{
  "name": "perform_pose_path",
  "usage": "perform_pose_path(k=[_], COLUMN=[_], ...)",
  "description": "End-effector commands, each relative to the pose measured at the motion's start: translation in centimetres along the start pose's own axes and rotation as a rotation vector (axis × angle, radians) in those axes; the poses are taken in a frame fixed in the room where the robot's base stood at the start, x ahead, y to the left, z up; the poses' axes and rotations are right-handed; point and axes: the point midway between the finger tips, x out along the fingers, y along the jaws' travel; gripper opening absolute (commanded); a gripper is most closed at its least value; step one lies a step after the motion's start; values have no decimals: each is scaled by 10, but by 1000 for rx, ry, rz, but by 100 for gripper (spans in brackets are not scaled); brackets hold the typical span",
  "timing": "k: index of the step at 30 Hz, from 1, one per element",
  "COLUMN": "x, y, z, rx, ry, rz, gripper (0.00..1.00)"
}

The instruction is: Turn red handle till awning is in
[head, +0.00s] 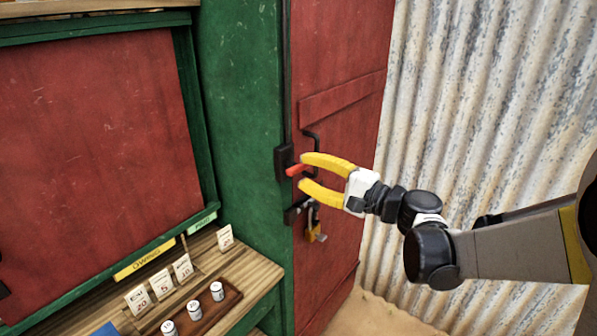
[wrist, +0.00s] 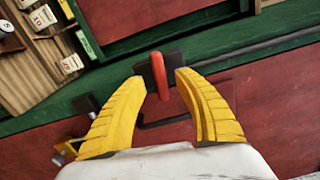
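The red handle (head: 296,170) sticks out from a dark bracket (head: 283,160) on the edge of the green post, beside the red door. In the wrist view the red handle (wrist: 159,76) stands between the tips of my yellow fingers, with a gap on both sides. My gripper (head: 303,172) is open around the handle, and it also shows in the wrist view (wrist: 159,78). I cannot make out an awning in either view.
A padlock (head: 316,234) hangs on a latch just below my gripper. A black door pull (head: 313,140) is close above. A wooden counter (head: 255,272) with price cards and small weights stands at the lower left. Corrugated metal (head: 480,120) is at the right.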

Motion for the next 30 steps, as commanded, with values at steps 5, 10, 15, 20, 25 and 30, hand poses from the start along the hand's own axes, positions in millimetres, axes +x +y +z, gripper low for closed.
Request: perform_pose_path(k=[5, 10, 15, 20, 25, 30], x=[22, 27, 27, 27, 27, 27], y=[1, 0, 0, 0, 0, 0], z=[0, 0, 0, 0, 0, 0], rx=[-1, -1, -1, -1, -10, -127], ry=[-2, 0, 0, 0, 0, 0], rz=[0, 0, 0, 0, 0, 0], gripper=[38, 38, 38, 0, 0, 0])
